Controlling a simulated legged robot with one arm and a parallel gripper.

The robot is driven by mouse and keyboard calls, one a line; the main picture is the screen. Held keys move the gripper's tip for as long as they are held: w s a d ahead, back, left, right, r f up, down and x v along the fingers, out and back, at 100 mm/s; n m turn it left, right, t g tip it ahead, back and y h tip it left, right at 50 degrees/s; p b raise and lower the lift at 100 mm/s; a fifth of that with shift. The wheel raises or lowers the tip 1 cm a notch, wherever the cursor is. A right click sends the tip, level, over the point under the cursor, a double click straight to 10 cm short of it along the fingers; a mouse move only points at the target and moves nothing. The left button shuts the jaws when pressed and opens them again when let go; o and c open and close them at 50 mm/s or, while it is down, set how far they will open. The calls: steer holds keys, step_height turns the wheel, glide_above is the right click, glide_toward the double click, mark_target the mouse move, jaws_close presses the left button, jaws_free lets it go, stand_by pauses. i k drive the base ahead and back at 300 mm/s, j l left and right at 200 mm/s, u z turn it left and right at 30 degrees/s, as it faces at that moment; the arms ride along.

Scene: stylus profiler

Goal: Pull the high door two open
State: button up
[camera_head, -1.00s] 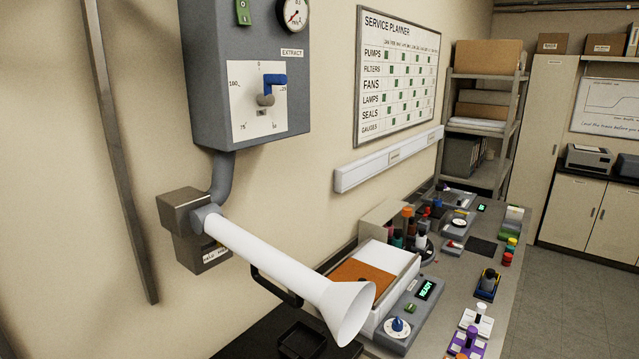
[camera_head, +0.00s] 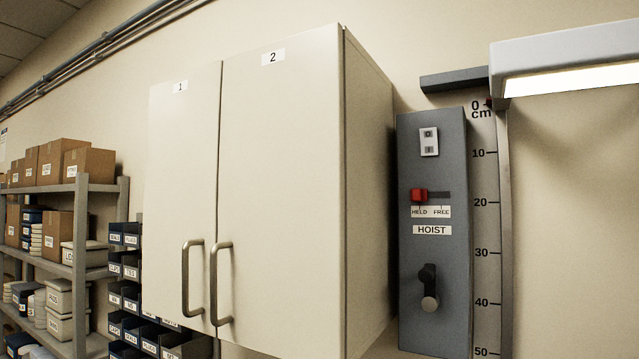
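High door two (camera_head: 285,160) is the right-hand door of a cream wall cabinet, marked with a "2" label near its top. It looks shut, flush beside door one (camera_head: 182,190), which bears a "1" label. Door two has a vertical metal bar handle (camera_head: 215,285) low on its left edge. Door one's matching handle (camera_head: 187,280) is just left of it, low on its right edge. My gripper is not in view.
A grey hoist panel (camera_head: 434,220) with a red slider and a dark lever is right of the cabinet, beside a centimetre scale (camera_head: 487,230). A lamp (camera_head: 565,65) juts out at upper right. Shelves with boxes (camera_head: 80,188) and dark bins (camera_head: 125,270) stand left.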

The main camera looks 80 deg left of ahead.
mark_target(277, 266)
steer(key=u, duration=2.95)
